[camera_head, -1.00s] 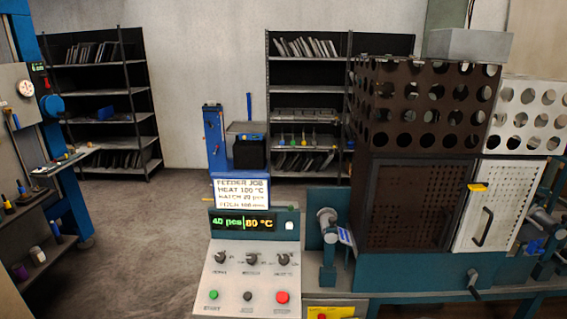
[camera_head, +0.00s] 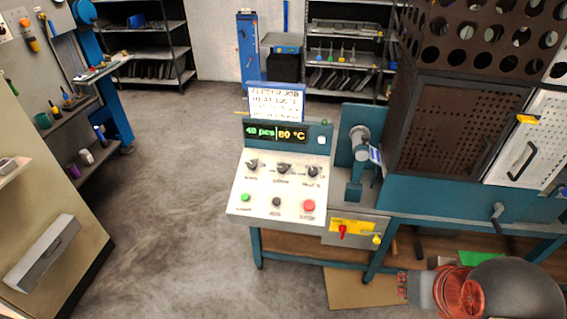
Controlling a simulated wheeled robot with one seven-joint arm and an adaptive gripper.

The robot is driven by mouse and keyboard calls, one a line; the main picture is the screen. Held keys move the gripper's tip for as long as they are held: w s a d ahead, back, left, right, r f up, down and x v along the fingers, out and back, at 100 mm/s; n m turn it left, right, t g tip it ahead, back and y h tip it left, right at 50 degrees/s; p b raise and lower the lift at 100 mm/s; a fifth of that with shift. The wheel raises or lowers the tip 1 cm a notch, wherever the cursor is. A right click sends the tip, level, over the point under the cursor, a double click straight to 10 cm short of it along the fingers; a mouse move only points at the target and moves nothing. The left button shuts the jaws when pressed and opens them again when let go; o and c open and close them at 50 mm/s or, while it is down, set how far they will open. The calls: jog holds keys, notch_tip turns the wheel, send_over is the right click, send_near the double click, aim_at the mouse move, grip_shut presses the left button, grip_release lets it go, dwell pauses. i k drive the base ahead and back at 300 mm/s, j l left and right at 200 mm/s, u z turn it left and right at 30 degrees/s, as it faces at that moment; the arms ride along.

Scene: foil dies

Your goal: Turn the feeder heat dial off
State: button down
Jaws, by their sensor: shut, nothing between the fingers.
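The feeder control panel (camera_head: 235,208) stands in the middle of the view, with a pale sloping face. Three dark dials sit in a row on it: a left dial (camera_head: 252,164), a middle dial (camera_head: 283,169) and a right dial (camera_head: 313,172). Their labels are too small to read, so I cannot tell which is the heat dial. The display (camera_head: 275,133) above shows green digits with "pcs" and what looks like 80 °C in yellow. A job card (camera_head: 276,102) stands above the display; its heat line is blurred.
Below the dials are a green button (camera_head: 245,197), a dark button (camera_head: 276,202) and a red button (camera_head: 308,206). A red switch (camera_head: 342,232) sits on a yellow plate lower right. A perforated brown cabinet (camera_head: 450,125) stands right. Floor (camera_head: 185,200) left of the panel is clear.

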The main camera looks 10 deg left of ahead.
aim_at(313, 171)
jog(key=i+j, duration=0.15)
jog(key=i, duration=0.7)
